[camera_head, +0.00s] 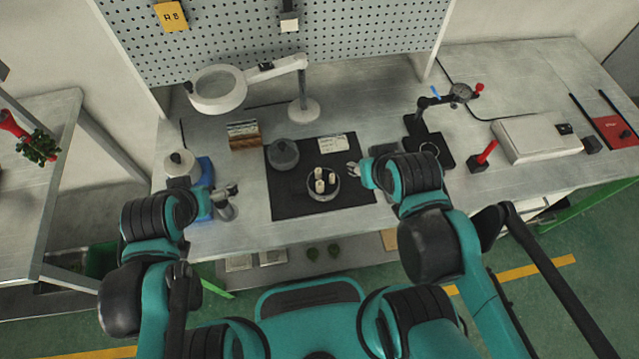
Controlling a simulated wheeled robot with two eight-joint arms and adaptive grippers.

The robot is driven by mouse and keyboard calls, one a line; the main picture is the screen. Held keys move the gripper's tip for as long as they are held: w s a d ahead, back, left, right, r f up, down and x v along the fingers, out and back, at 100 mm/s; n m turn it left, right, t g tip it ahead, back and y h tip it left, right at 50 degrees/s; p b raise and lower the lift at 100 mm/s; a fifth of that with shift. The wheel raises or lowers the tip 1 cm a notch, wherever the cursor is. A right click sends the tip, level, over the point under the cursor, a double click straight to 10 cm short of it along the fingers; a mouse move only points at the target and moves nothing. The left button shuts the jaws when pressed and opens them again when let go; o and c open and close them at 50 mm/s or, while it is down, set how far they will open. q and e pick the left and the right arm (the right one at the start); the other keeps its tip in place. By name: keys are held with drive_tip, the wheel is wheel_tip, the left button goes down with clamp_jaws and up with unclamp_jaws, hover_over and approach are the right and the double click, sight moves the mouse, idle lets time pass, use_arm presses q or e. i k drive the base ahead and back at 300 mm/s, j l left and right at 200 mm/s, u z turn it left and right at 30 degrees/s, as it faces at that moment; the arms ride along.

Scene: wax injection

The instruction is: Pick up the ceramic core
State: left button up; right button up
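Several small white pieces, which look like the ceramic cores (320,174), stand upright in a round dish (323,197) on the black mat (287,208). My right gripper (352,169) is just to the right of the dish, pointing left towards the white pieces. Its fingers look apart, with nothing seen between them. My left gripper (234,189) is left of the mat, above or beside a small metal cup (227,211). Its fingers are too small to tell whether they are open or shut.
A grey lidded pot (283,154) and a white card (332,144) lie on the mat's back part. A magnifier lamp (218,90) stands behind. A dial gauge stand (430,145) and red-handled tool (484,156) are at right. The mat's front left is clear.

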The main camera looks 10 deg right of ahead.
sight(320, 185)
drive_tip(key=k+j+z, duration=0.3)
drive_tip(key=k, duration=0.2)
drive_tip(key=k+j+z, duration=0.15)
drive_tip(key=k+z, duration=0.15)
drive_tip(key=k, duration=0.2)
